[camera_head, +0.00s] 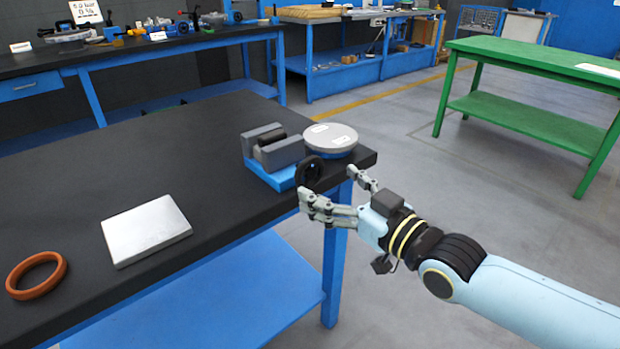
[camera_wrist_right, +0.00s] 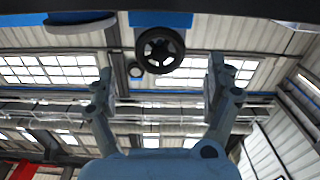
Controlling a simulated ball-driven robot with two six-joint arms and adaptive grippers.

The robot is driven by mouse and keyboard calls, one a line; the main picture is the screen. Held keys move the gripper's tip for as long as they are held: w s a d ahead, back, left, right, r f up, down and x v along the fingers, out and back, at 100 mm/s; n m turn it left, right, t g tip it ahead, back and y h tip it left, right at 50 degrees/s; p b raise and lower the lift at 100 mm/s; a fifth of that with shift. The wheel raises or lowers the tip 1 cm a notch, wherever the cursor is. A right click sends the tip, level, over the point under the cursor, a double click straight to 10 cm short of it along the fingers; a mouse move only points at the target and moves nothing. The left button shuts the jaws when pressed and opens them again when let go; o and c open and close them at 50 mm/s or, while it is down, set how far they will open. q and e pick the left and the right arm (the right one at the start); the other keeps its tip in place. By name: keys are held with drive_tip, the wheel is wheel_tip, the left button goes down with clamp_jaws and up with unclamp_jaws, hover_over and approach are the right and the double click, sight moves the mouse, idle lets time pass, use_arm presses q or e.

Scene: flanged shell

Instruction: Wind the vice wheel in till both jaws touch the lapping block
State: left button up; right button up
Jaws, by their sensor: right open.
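The vice has a blue base (camera_head: 270,178) and two grey jaws, a far one (camera_head: 262,134) and a near one (camera_head: 283,153). A dark block (camera_head: 290,141), apparently the lapping block, sits between them; whether either jaw touches it is too small to tell. The black vice wheel (camera_head: 309,171) is on the near side, over the table's edge. My right gripper (camera_head: 330,184) is open in front of the wheel. In the right wrist view the wheel (camera_wrist_right: 160,50) shows beyond and between the spread fingers (camera_wrist_right: 160,82), apart from them. My left gripper is not in view.
A round grey plate (camera_head: 330,139) lies close beside the vice, near the table's corner. A silver slab (camera_head: 146,229) and an orange ring (camera_head: 36,275) lie on the black tabletop (camera_head: 120,180) to the left. A green table (camera_head: 530,58) stands apart at the right.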

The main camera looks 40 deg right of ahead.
sight(312, 174)
drive_tip(key=w+b, duration=0.1)
drive_tip(key=w, duration=0.2)
drive_tip(key=w+b, duration=0.1)
drive_tip(key=shift+w+a+f+b, duration=0.2)
drive_tip(key=shift+w+f+b, duration=0.1)
drive_tip(key=shift+w, duration=0.1)
drive_tip(key=shift+w+r+b, duration=0.25)
drive_tip(key=shift+w+b, duration=0.1)
drive_tip(key=shift+w, duration=0.3)
drive_tip(key=c, duration=1.2)
drive_tip(key=shift+o, duration=0.2)
drive_tip(key=shift+n, duration=0.8)
drive_tip(key=o, duration=1.2)
drive_tip(key=shift+c, duration=0.2)
